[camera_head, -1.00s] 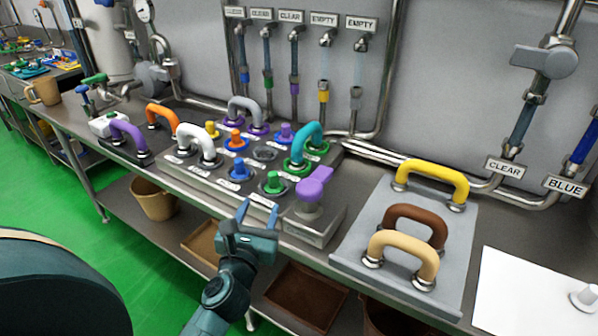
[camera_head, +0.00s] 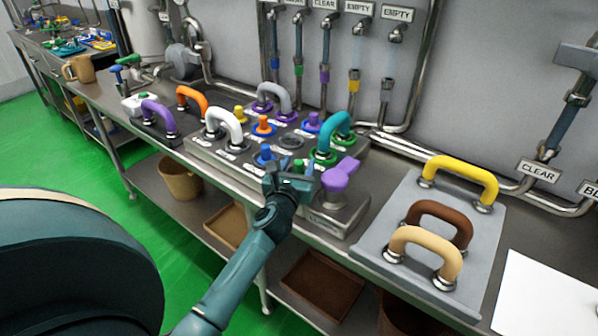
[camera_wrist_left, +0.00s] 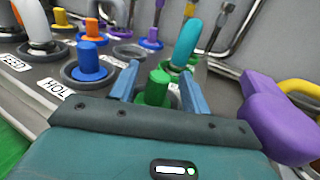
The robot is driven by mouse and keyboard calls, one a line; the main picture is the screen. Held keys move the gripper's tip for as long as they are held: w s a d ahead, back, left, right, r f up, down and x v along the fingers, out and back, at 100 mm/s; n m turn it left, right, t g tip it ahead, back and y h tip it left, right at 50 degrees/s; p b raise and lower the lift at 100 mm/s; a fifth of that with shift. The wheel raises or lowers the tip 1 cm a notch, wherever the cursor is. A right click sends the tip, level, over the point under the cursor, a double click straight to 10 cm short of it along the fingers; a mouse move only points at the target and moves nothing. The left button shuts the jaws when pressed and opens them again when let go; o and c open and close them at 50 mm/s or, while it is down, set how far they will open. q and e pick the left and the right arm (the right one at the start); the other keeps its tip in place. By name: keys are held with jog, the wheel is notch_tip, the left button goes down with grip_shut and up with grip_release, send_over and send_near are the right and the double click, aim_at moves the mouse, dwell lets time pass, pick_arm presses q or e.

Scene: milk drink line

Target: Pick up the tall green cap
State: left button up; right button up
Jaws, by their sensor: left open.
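The tall green cap (camera_wrist_left: 157,88) stands upright in its round socket in the left wrist view. My left gripper (camera_wrist_left: 160,82) is open, with one blue finger on each side of the cap. The cap is between the fingers, and I cannot tell whether either finger touches it. In the head view my left gripper (camera_head: 290,180) is over the front of the panel and hides most or all of the cap. My right gripper is not in view.
Close by are a blue cap (camera_wrist_left: 88,62), a teal handle (camera_wrist_left: 187,42) and a purple lever (camera_wrist_left: 278,118). A white handle (camera_head: 223,122) stands farther left. To the right, a grey plate (camera_head: 392,235) carries yellow, brown and tan handles.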

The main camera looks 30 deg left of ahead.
pick_arm(q)
jog(key=shift+w+a, duration=0.2)
jog(key=shift+w, duration=0.4)
jog(key=shift+c, duration=0.6)
grip_shut()
